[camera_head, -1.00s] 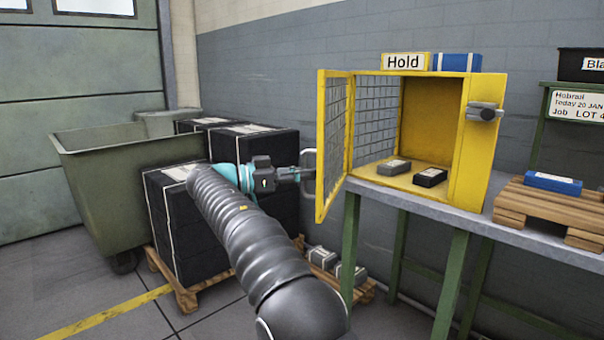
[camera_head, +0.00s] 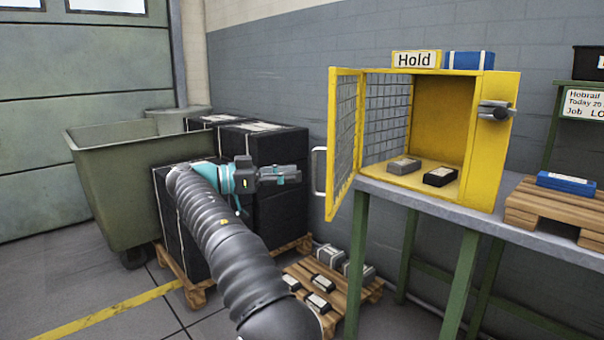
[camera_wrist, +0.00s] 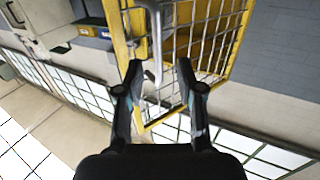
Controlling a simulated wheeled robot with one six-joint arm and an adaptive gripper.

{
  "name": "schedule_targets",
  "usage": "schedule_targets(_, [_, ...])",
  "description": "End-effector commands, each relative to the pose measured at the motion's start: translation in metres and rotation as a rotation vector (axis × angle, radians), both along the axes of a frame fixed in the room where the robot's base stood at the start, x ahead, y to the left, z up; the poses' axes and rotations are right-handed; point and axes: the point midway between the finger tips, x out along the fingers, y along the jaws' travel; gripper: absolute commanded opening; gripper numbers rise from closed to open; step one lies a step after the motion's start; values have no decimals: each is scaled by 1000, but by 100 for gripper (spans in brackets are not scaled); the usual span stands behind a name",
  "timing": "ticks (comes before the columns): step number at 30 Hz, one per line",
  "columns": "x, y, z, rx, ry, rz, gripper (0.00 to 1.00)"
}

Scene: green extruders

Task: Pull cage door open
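The yellow cage (camera_head: 485,140) stands on a bench with its mesh door (camera_head: 345,140) swung wide open to the left. The door's pale handle (camera_head: 319,170) sticks out from its outer side; the handle also shows in the wrist view (camera_wrist: 155,40). My gripper (camera_head: 294,175) is left of the handle with a small gap between them. In the wrist view my gripper (camera_wrist: 160,75) has its two fingers spread apart with nothing held, and the handle lies ahead, beyond the fingertips. A latch (camera_head: 495,110) sits on the cage's right post.
Two small boxes lie inside the cage. The grey bench (camera_head: 400,195) runs right, with a wooden pallet (camera_head: 540,215) on it. Black stacked boxes (camera_head: 280,150) and a green bin (camera_head: 105,180) stand behind my arm. A low pallet with small boxes is on the floor.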

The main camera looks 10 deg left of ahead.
Motion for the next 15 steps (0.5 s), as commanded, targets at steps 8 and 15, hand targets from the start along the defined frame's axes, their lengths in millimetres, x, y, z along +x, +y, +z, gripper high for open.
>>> schedule_targets(8, [-7,11,0,0,1,-1,37])
schedule_targets(15, [-7,12,0,0,1,-1,37])
